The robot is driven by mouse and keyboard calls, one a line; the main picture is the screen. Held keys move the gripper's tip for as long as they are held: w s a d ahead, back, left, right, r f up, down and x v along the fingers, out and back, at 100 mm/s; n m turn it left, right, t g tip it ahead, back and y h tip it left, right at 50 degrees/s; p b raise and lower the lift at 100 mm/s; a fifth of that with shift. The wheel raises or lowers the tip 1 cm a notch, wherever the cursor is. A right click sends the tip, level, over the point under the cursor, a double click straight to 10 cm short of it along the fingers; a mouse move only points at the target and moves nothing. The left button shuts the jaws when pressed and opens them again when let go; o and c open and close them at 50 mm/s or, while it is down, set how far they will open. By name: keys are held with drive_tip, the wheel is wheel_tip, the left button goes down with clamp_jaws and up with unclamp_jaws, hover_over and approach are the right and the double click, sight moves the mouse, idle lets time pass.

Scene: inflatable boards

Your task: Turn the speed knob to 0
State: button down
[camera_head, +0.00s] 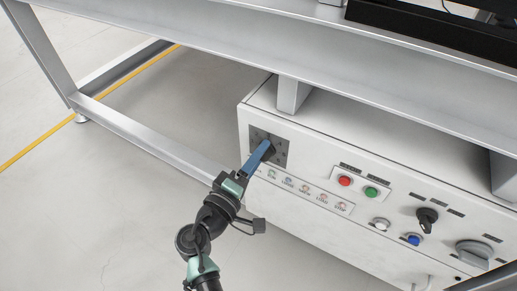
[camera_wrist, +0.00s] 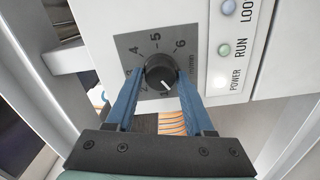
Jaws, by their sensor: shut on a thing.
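The speed knob (camera_wrist: 155,69) is a round black knob with a white pointer line, on a dark square dial plate (camera_wrist: 128,43). In the wrist view the pointer slants toward the lower right of the picture. The numerals 4, 5 and 6 read clearly on the dial; those near the pointer are partly hidden or too small to read surely. My gripper (camera_wrist: 161,76) has its two blue fingers shut on the knob, one on each side. In the head view my gripper (camera_head: 265,148) reaches the dial plate (camera_head: 282,146) and mostly hides the knob.
The white control box (camera_head: 310,225) also carries a row of indicator lamps (camera_head: 305,188), a red button (camera_head: 345,181), a green button (camera_head: 371,192), a black selector (camera_head: 427,216) and a blue button (camera_head: 414,239). A metal frame beam (camera_head: 190,60) runs above the box.

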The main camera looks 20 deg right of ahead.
drive_tip(key=shift+n+p, duration=0.65)
drive_tip(key=shift+n, duration=0.55)
drive_tip(key=shift+f, duration=0.1)
drive_tip(key=shift+c, duration=1.4)
unclamp_jaws()
drive_tip(key=shift+a, duration=0.1)
drive_tip(key=p+v, duration=0.4)
drive_tip(key=v, duration=0.9)
drive_tip(key=shift+p, duration=0.3)
